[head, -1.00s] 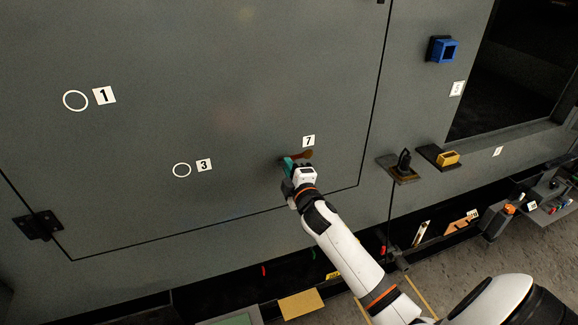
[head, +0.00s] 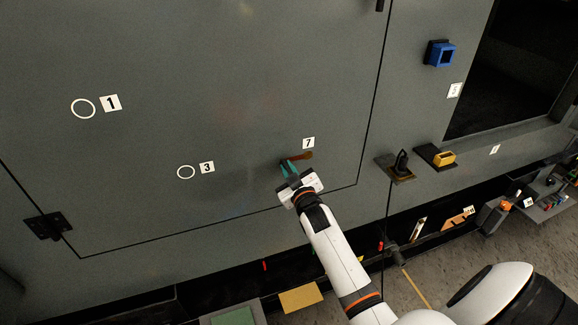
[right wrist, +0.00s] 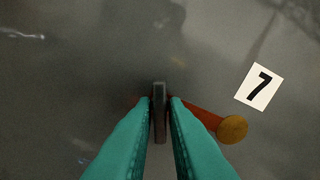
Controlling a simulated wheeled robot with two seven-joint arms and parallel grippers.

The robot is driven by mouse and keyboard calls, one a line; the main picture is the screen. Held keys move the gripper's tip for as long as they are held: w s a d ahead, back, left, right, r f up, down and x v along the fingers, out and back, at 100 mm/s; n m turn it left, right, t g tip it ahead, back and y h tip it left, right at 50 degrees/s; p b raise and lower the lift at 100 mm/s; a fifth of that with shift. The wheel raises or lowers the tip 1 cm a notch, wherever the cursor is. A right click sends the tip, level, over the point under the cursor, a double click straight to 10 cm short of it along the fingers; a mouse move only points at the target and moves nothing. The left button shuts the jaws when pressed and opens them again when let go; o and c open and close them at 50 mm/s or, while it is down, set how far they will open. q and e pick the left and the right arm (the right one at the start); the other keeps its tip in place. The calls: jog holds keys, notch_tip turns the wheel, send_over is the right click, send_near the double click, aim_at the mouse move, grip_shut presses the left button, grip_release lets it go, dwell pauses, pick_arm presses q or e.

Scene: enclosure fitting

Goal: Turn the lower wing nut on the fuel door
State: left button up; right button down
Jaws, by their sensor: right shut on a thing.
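The lower wing nut (right wrist: 159,112) is a narrow grey upright plate between my teal fingertips in the right wrist view. My right gripper (right wrist: 160,103) is shut on it, one finger on each side. Behind it a red-orange arm (right wrist: 203,114) points right and slightly down, ending in a round orange-yellow tip. In the head view my right gripper (head: 288,166) reaches up to the door (head: 230,110), and the orange arm (head: 301,156) shows just above its fingertips. The fingers partly hide the nut's base. My left gripper is not in view.
Label 7 (head: 309,143) is just above the nut. White rings marked 1 (head: 83,108) and 3 (head: 186,172) are on the door to the left.

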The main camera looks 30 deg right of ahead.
jog(key=shift+f+m+p, duration=0.1)
jog(key=shift+m+p, duration=0.7)
jog(key=shift+m, duration=1.4)
jog(key=c, duration=1.5)
grip_release()
jog(key=v, duration=1.2)
jog(key=shift+b, duration=0.3)
jog(key=shift+a, duration=0.1)
